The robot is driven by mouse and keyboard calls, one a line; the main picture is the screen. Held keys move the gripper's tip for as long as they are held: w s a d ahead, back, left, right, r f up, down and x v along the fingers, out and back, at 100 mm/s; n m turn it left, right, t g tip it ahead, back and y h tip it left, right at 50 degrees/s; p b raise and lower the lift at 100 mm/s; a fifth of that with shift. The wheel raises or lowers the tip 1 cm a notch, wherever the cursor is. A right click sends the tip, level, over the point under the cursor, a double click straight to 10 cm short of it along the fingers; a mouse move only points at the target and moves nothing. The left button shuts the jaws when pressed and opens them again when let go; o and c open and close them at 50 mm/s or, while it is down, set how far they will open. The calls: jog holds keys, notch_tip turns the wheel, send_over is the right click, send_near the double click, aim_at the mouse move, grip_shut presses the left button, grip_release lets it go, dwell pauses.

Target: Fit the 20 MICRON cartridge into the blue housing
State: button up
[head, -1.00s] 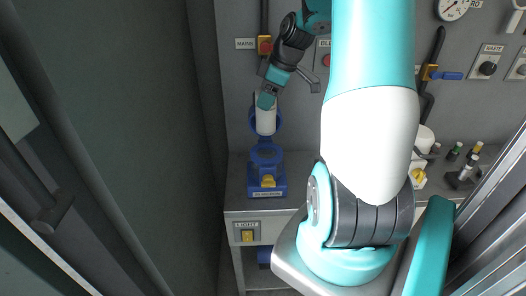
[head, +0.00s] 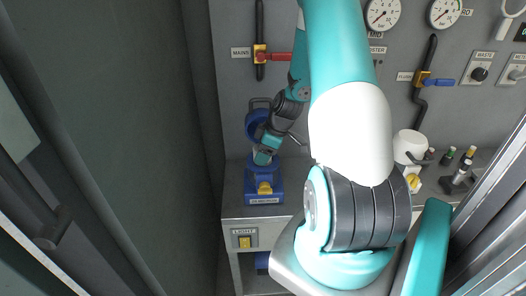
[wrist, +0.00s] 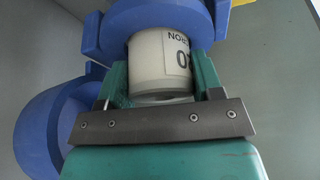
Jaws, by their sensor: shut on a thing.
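The blue housing (head: 264,186) stands on the bench at the left, with a yellow part and a small label on its front. Its round blue lid (head: 254,122) is open and raised behind it. My gripper (head: 263,156) is directly over the housing's mouth, shut on the white cartridge (wrist: 161,62). In the wrist view, the green fingers grip the cartridge's sides, and part of its MICRON label shows upside down. The far end of the cartridge is inside the housing's blue ring (wrist: 150,20); how deep it sits is hidden. The lid shows at the left (wrist: 62,118).
A red-handled mains valve (head: 261,56) and black pipe are on the wall above the housing. A white container (head: 408,146) and several small bottles stand farther right on the bench. The bench's front edge carries a LIGHT switch (head: 245,242).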

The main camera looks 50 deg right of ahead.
jog(key=o, duration=1)
jog(key=shift+f, duration=0.1)
jog(key=b+v, duration=0.2)
jog(key=v, duration=1)
jog(key=w+a+r+n+g+y, duration=0.1)
jog(key=a+r, duration=0.3)
jog(key=a, duration=0.9)
jog(key=w+a+r+g+y, duration=0.1)
jog(key=a+r, duration=0.3)
jog(key=a, duration=0.9)
jog(key=s+a+r+g, duration=0.1)
jog(key=s+a+r, duration=0.1)
jog(key=s+a, duration=1.1)
jog(key=shift+s+a+r+g, duration=0.15)
jog(key=shift+a+r+g, duration=0.25)
jog(key=shift+a, duration=0.45)
